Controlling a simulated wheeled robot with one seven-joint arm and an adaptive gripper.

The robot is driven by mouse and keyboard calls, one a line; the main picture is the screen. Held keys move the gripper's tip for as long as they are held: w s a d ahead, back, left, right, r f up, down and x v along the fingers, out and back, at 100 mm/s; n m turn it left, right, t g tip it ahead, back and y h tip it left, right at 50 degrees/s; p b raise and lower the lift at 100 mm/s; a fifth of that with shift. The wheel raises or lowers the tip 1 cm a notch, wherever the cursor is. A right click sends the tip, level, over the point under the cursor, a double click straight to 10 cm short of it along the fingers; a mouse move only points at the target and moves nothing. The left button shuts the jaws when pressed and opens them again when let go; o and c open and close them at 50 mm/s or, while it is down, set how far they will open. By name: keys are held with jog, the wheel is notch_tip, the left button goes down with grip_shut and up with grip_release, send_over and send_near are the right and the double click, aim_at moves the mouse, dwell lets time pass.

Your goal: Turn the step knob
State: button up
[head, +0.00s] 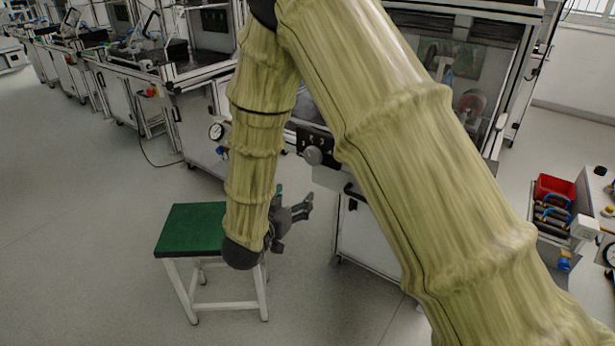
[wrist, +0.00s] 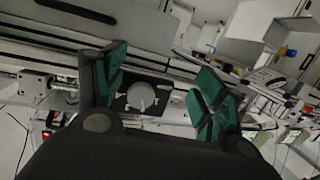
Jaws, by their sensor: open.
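The step knob (head: 313,155) is a round grey knob on a dark panel (head: 323,138) at the front of the test bench. In the wrist view the knob (wrist: 141,96) shows between the two fingers, some way beyond their tips, with a light pointer bar on it. My gripper (head: 303,207) hangs below and a little left of the knob in the head view, apart from it. Its green-padded fingers stand wide apart in the wrist view (wrist: 160,92), with nothing between them. My arm hides part of the bench to the right of the knob.
A red bin (head: 553,188) is at the right. The floor at left is clear.

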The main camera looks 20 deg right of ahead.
aim_at(310, 158)
notch_tip(310, 158, up, 7)
jog(key=a+m+g+h+b, duration=0.1)
jog(key=a+m+h+b, duration=0.1)
jog(key=m+h, duration=0.15)
jog(key=x, duration=0.5)
jog(key=b+x, duration=0.1)
jog(key=x, duration=0.4)
jog(key=shift+d+r, duration=0.1)
jog(key=shift+r, duration=0.1)
jog(key=shift+b, duration=0.3)
jog(key=c, duration=1)
